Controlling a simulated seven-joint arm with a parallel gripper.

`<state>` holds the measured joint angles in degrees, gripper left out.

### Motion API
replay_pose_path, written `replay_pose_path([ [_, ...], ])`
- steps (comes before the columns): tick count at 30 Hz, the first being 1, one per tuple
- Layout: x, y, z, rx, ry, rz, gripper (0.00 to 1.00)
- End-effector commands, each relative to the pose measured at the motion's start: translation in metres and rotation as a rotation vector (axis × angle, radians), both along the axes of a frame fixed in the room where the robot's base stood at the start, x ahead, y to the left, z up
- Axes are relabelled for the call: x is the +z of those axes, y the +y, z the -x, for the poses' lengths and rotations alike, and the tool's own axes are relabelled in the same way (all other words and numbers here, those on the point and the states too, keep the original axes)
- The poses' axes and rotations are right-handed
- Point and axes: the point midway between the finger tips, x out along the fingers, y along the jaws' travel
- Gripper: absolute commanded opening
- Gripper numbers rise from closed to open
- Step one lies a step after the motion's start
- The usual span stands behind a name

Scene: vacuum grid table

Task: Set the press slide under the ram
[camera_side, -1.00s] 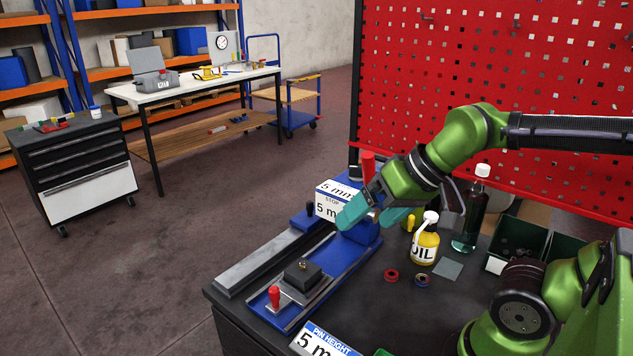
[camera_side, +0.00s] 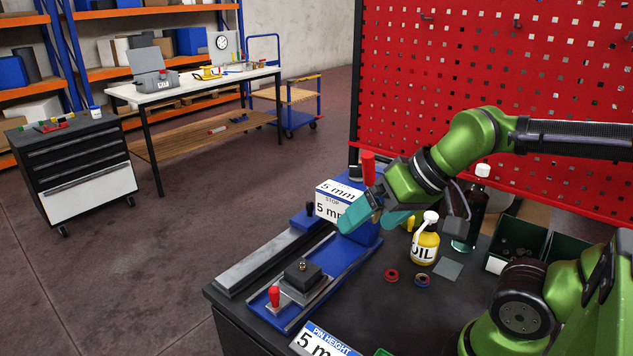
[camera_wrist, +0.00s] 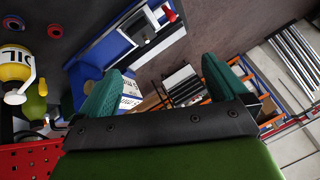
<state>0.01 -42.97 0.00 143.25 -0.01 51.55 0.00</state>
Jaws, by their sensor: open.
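The press slide (camera_side: 300,279), a grey plate with a dark block and a small brass-coloured pin on top, sits at the near end of the blue track (camera_side: 343,267). Its red knob (camera_side: 275,295) stands at the near left end. In the wrist view the slide (camera_wrist: 141,29) is at the top, beyond the fingers. My gripper (camera_side: 378,215) is open and empty, its teal fingers above the far end of the track near the blue press body. In the wrist view the open fingers (camera_wrist: 160,86) frame the bottom. The ram is hidden or cannot be made out behind my gripper.
A white "5 mm" stop sign (camera_side: 328,203) stands close to the left of my fingers. A red upright handle (camera_side: 368,168) is just behind them. An oil bottle (camera_side: 425,246), a dark green bottle (camera_side: 474,205) and tape rolls (camera_side: 391,275) stand right. A pin height sign (camera_side: 322,340) is in front.

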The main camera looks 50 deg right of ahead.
Motion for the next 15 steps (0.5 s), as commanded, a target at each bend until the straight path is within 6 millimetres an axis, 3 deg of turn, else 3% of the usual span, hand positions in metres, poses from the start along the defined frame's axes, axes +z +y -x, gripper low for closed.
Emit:
replay_pose_path([
  [1,0.000,0.000,0.000,0.000,0.000,0.000,0.97],
  [6,-0.011,0.006,-0.004,0.026,0.052,0.000,0.71],
  [10,-0.016,0.017,-0.026,0.075,0.135,0.020,0.51],
  [15,-0.022,0.037,-0.070,0.138,0.292,0.066,0.48],
])
